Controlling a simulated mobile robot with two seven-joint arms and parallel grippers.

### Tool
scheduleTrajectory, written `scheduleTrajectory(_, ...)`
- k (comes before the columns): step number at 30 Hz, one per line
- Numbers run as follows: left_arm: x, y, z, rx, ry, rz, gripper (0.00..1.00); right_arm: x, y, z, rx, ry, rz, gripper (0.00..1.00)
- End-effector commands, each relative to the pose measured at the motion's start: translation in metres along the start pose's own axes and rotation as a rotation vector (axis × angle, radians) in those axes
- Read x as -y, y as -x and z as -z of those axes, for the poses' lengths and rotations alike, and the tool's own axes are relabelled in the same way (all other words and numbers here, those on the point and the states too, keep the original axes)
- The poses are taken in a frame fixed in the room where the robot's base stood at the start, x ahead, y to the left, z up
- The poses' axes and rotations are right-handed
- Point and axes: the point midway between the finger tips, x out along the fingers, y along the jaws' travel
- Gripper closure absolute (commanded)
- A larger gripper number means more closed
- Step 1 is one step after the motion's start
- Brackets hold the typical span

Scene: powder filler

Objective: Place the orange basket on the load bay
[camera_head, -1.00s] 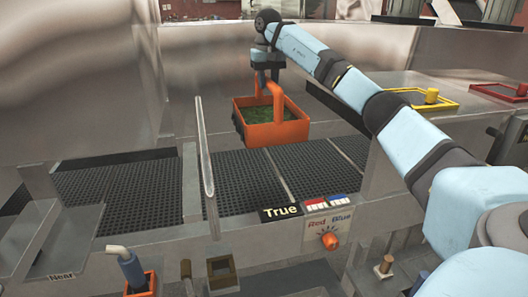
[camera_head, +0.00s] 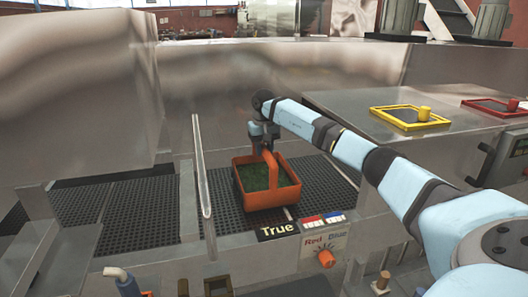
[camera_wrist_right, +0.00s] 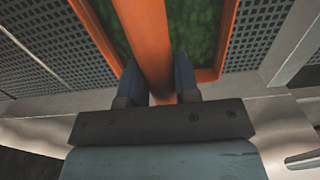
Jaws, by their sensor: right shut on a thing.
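The orange basket (camera_head: 265,205) has green stuff inside and an arched handle. In the head view it is over the dark perforated load bay (camera_head: 228,212), right of an upright clear divider. It looks upright and at or very near the grate; I cannot tell if it touches. My right gripper (camera_head: 265,142) is shut on the basket's handle from above. In the right wrist view the handle (camera_wrist_right: 150,50) runs between the two blue fingers (camera_wrist_right: 160,82), with green contents on both sides. My left gripper is not in view.
The clear divider (camera_head: 203,180) stands just left of the basket. Yellow (camera_head: 410,117) and red (camera_head: 500,107) frames lie on the steel surface at right. The perforated grate left of the divider is bare.

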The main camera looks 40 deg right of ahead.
Motion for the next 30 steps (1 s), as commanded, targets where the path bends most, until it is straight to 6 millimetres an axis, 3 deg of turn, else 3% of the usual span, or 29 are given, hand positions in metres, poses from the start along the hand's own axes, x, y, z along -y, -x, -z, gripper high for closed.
scheduleTrajectory(4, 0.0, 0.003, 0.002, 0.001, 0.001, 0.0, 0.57, 0.0, -0.012, 0.0, -0.001, 0.0, 0.001, 1.0)
scheduleTrajectory(13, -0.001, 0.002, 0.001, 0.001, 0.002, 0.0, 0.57, 0.0, -0.015, 0.0, -0.002, 0.0, 0.001, 1.0)
scheduleTrajectory(14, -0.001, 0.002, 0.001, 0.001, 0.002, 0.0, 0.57, 0.0, -0.016, 0.0, 0.0, 0.0, 0.0, 0.64)
scheduleTrajectory(16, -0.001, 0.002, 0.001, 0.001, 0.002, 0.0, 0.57, 0.0, -0.016, 0.0, 0.001, 0.0, 0.0, 0.48)
scheduleTrajectory(26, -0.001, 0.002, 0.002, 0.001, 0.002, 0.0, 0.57, 0.0, -0.013, 0.0, 0.0, 0.0, 0.0, 0.45)
scheduleTrajectory(30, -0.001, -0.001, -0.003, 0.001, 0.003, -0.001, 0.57, 0.0, 0.002, 0.0, -0.003, 0.0, 0.0, 0.45)
